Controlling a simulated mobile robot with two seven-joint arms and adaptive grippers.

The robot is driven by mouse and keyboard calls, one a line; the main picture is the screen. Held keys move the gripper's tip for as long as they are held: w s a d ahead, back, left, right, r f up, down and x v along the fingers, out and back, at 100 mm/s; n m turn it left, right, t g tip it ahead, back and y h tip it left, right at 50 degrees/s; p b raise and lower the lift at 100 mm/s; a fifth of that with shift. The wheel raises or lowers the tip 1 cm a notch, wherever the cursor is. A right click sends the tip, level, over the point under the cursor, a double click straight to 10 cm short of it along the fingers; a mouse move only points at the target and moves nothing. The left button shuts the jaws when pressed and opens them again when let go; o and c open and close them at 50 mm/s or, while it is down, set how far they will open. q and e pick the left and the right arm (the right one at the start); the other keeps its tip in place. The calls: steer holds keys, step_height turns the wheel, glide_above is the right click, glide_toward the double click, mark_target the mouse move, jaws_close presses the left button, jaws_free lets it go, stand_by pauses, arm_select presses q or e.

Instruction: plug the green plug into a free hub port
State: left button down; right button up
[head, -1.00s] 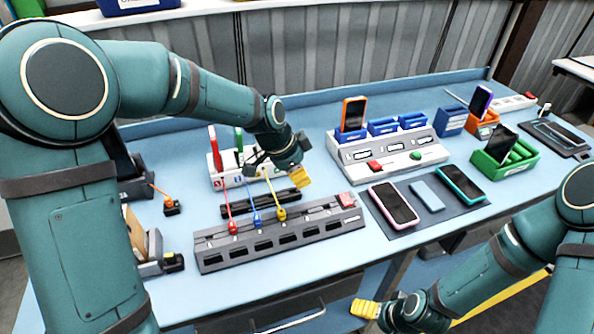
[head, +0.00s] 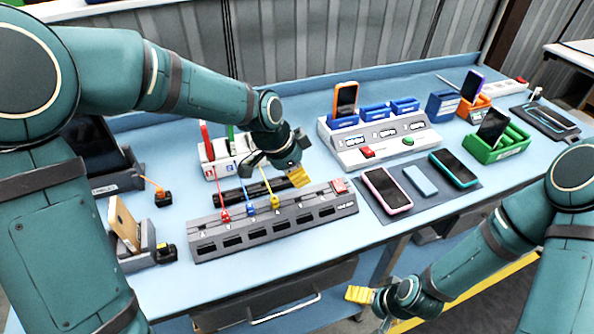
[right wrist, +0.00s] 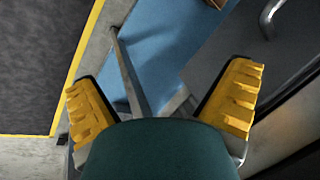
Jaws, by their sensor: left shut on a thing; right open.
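The hub is a long grey strip (head: 275,226) with a row of dark ports along its front. Red (head: 225,215), blue (head: 250,209) and yellow (head: 275,202) plugs stand upright along its back, with cords rising from them. My left gripper (head: 297,177) is shut, its yellow pad just above and behind the hub's right half. What it grips is hidden by the fingers; I see no green plug standing elsewhere, so I take it as the held thing. My right gripper (head: 366,298) is low before the table's front edge; it is open and empty in the right wrist view (right wrist: 163,95).
A white box (head: 222,157) with upright red and green pieces stands behind the hub. A grey-white charging console (head: 380,142) stands behind right. Phones lie on a dark mat (head: 405,206) at the hub's right. A black-grey stand (head: 135,240) is at left.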

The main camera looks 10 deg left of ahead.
mark_target(302, 199)
arm_select(q)
steer(key=shift+f, duration=0.15)
stand_by(0.3)
steer(key=shift+f+b, duration=2.1)
steer(key=shift+f, duration=0.25)
steer(key=shift+f+b, duration=0.65)
steer(key=shift+f, duration=0.15)
stand_by(0.6)
steer(key=shift+c, duration=2)
jaws_free()
steer(key=shift+r, duration=0.1)
steer(key=shift+r+p, duration=2.55)
steer(key=shift+r, duration=0.95)
